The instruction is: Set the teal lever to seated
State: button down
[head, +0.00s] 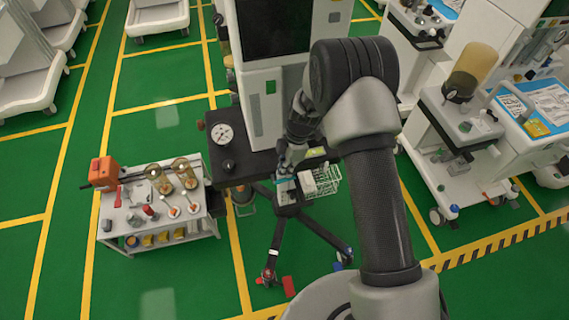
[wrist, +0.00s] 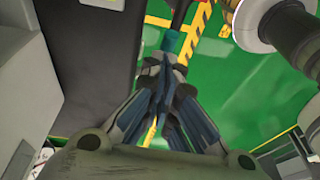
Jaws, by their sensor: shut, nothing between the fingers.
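The teal lever (wrist: 172,40) shows in the wrist view just beyond my fingertips, as a short teal piece beside the dark side of a cart. My gripper (wrist: 168,66) is shut with nothing between its fingers, and its tips point at the lever. I cannot tell whether the tips touch it. In the head view my gripper (head: 286,172) reaches down in front of the cart's dark shelf, and a small teal patch shows at its end. The lever's base and its exact setting are hidden or too small to tell.
A white anaesthesia cart (head: 265,105) with a dark shelf and a gauge (head: 222,134) stands ahead. A wire basket (head: 325,182) hangs close right of my gripper. A low table (head: 128,237) with flasks stands left. Another cart (head: 455,150) stands right. Green floor lies between.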

jog(key=shift+f, duration=0.15)
jog(key=f+b, duration=0.1)
jog(key=b, duration=0.2)
jog(key=shift+d+f, duration=0.35)
jog(key=shift+d, duration=0.05)
jog(key=shift+s+r, duration=0.1)
jog(key=shift+s, duration=0.05)
jog(key=shift+d, duration=0.1)
jog(key=shift+r, duration=0.15)
